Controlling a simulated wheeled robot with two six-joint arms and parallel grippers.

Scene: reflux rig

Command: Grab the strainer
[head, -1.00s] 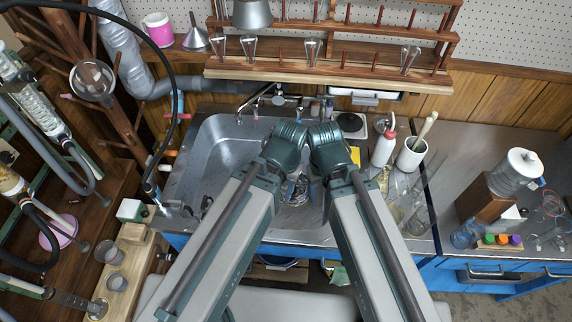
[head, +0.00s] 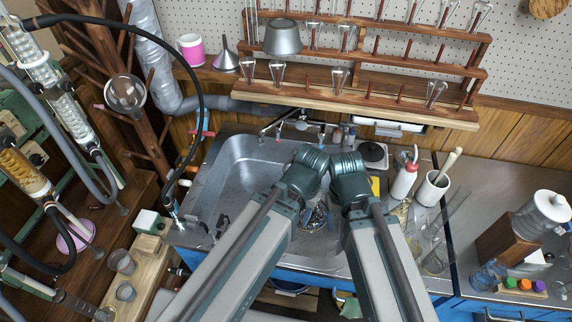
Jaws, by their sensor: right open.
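I cannot pick out a strainer for certain. Shiny, cluttered metal shapes (head: 314,220) show in the gap between my forearms over the sink's front edge, too small and covered to name. My right gripper (head: 323,212) shows only in part in that gap, beside its forearm; it is open, and I see nothing held in it. My left gripper is hidden behind its own arm, which comes in from the lower left.
A steel sink (head: 228,180) with a tap (head: 301,122) lies behind my arms. A wash bottle (head: 404,180), a white mortar (head: 432,188) and glassware crowd the counter right of them. A wooden rack (head: 400,112) overhangs the back. Glass condensers (head: 64,112) stand at left.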

